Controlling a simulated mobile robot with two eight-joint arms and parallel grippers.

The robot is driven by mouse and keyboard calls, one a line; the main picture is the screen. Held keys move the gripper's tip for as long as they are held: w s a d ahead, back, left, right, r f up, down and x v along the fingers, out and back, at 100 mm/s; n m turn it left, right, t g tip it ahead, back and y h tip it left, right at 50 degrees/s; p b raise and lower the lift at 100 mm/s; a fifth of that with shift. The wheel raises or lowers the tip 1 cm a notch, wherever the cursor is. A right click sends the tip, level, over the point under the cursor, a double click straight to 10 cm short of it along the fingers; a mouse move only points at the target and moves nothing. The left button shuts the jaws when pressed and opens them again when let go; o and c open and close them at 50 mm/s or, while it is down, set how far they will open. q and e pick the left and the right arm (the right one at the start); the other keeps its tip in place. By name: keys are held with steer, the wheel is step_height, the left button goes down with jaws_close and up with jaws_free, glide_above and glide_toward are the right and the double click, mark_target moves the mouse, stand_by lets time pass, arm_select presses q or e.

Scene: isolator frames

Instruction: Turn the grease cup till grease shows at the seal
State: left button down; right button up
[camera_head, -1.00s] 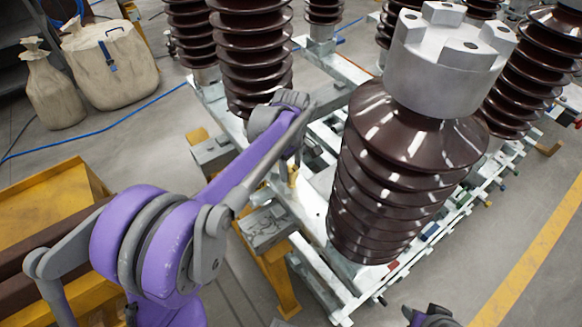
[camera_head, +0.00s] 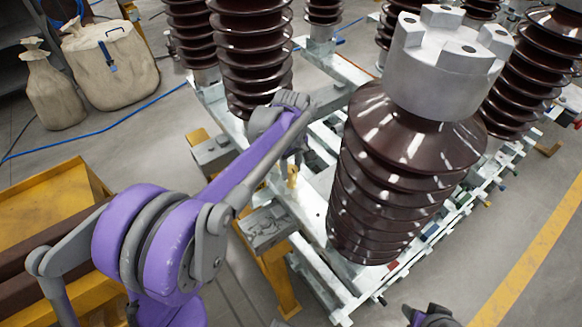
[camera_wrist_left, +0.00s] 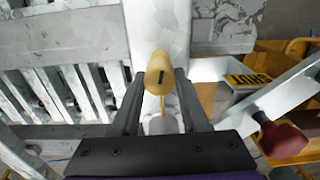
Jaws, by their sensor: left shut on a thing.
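The grease cup, a small brass-coloured cap with a dark slot mark (camera_wrist_left: 160,75), sits between the fingertips of my left gripper (camera_wrist_left: 160,80) in the left wrist view. The fingers are shut on its sides. In the head view the brass cup (camera_head: 292,175) shows small at the pale steel frame, just below my left gripper (camera_head: 299,160). A thin yellowish strip shows below the cup between the fingers; I cannot tell whether it is grease or part of the fitting. The seal is not clearly seen. Part of my right gripper (camera_head: 432,316) shows at the bottom edge; its fingers are unclear.
A large brown ribbed insulator (camera_head: 400,170) with a grey metal cap stands close right of my left gripper. More insulators stand behind. A dark red knob (camera_wrist_left: 283,138) and a yellow-labelled box (camera_wrist_left: 245,82) lie right in the wrist view. Sacks (camera_head: 110,65) stand at back left.

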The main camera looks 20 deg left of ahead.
mark_target(293, 168)
arm_select(q)
steer(key=m, duration=0.4)
steer(key=shift+w+m, duration=0.1)
steer(key=shift+m, duration=0.2)
steer(key=m+p, duration=0.1)
steer(key=m, duration=0.3)
steer(key=shift+d, duration=0.1)
steer(key=m, duration=0.5)
steer(key=shift+d+m, duration=0.1)
steer(key=shift+m, duration=1.5)
steer(key=shift+m, duration=0.3)
steer(key=shift+c, duration=2)
jaws_free()
step_height(293, 168, up, 11)
steer(key=p, duration=0.1)
